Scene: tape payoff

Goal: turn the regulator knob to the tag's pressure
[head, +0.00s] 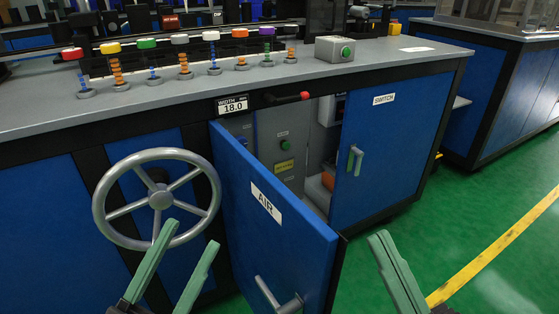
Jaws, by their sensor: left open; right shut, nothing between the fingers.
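The blue door marked AIR (275,225) stands swung open toward me, with a grey bar handle (278,298) on its front. Behind it the cabinet interior shows grey panels (279,125), a green round button (284,146) and a yellow label (284,167) too small to read. I cannot make out a regulator knob or a pressure tag; the open door hides part of the interior. My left gripper (193,232) is open and empty, in front of the handwheel and left of the door. My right gripper (382,235) is shut and empty, right of the door.
A blue SWITCH door (375,150) is at right. Coloured buttons and springs line the counter (130,97). Green floor (460,220) is clear at right.

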